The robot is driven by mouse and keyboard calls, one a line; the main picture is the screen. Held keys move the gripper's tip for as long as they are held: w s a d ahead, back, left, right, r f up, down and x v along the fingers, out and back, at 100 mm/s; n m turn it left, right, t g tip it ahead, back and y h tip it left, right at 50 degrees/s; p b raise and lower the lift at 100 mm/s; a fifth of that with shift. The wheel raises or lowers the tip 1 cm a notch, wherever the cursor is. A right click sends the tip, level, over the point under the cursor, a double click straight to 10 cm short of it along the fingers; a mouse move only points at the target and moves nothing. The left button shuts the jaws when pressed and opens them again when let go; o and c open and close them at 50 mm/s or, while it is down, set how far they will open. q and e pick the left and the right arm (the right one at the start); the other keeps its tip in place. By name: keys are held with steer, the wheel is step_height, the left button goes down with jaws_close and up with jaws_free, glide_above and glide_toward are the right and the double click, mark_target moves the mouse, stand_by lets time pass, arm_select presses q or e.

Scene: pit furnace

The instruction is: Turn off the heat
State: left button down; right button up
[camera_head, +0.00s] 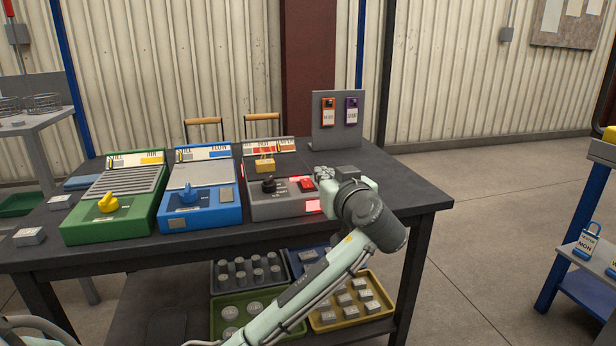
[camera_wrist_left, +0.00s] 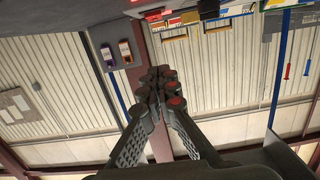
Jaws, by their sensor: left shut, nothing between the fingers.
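The grey heat unit (camera_head: 282,208) stands at the right of the three units on the dark table. It has a black knob (camera_head: 269,185), a red switch (camera_head: 306,184) that looks lit, a red glowing panel (camera_head: 313,206) on its front, and a yellow block on top. My left gripper (camera_head: 322,174) is at the unit's right side, close to the red switch; I cannot tell if it touches. In the left wrist view its fingers (camera_wrist_left: 160,84) are together and empty. My right gripper is not in view.
A blue unit (camera_head: 201,195) and a green unit (camera_head: 112,202) with a yellow knob stand to the left. A grey panel (camera_head: 325,130) with orange and purple tags stands behind. Trays with metal parts lie under the table (camera_head: 405,178).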

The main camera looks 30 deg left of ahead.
arm_select(q)
glide_above(310, 186)
steer(key=shift+s+d+f, duration=0.1)
steer(key=shift+s+f, duration=0.15)
steer(key=shift+f, duration=0.3)
step_height(310, 186, down, 3)
steer(key=shift+w+r, duration=0.15)
steer(key=shift+f, duration=0.7)
